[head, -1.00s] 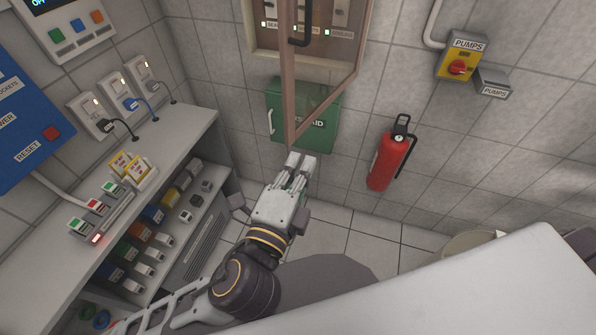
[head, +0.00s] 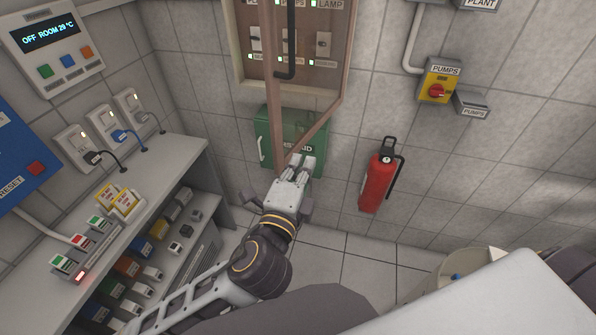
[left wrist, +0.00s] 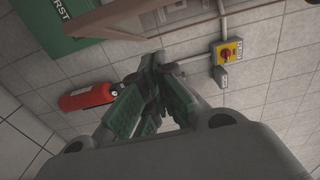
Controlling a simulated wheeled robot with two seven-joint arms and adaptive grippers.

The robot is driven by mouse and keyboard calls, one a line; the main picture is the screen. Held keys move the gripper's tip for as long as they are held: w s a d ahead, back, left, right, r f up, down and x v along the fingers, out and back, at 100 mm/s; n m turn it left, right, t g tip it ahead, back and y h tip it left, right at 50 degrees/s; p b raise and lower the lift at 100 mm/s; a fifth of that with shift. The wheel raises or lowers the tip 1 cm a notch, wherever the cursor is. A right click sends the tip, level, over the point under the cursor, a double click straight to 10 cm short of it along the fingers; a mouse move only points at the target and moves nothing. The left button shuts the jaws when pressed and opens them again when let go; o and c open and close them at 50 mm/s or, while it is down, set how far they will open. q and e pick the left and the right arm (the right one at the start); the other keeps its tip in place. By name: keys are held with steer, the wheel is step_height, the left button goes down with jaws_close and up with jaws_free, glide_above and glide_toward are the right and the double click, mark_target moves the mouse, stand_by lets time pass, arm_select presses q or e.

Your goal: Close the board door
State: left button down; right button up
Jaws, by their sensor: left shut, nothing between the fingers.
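The board (head: 312,70) is a wooden-framed case of switches on the back wall, at the top of the head view. Its door is a brown frame with clear glazing (head: 312,128), swung out from the wall and standing open. A black handle (head: 291,40) runs upright on the door. My left gripper (head: 301,165) is shut and empty near the door's lower corner; I cannot tell if it touches. In the left wrist view, the shut fingers (left wrist: 150,95) are in the middle, with the door's lower frame (left wrist: 140,18) beyond. My right gripper is not in view.
A green first aid box (head: 262,135) hangs below the board. A red extinguisher (head: 377,180) and a yellow pumps switch (head: 438,82) are on the wall to the right. A shelf bench (head: 170,165) with sockets above stands left. A white surface (head: 500,300) fills the lower right.

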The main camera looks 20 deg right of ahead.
mark_target(284, 160)
arm_select(q)
steer(key=shift+w+a+p, duration=0.5)
steer(key=shift+w+a, duration=0.8)
steer(key=shift+w, duration=0.25)
steer(key=shift+a, duration=0.1)
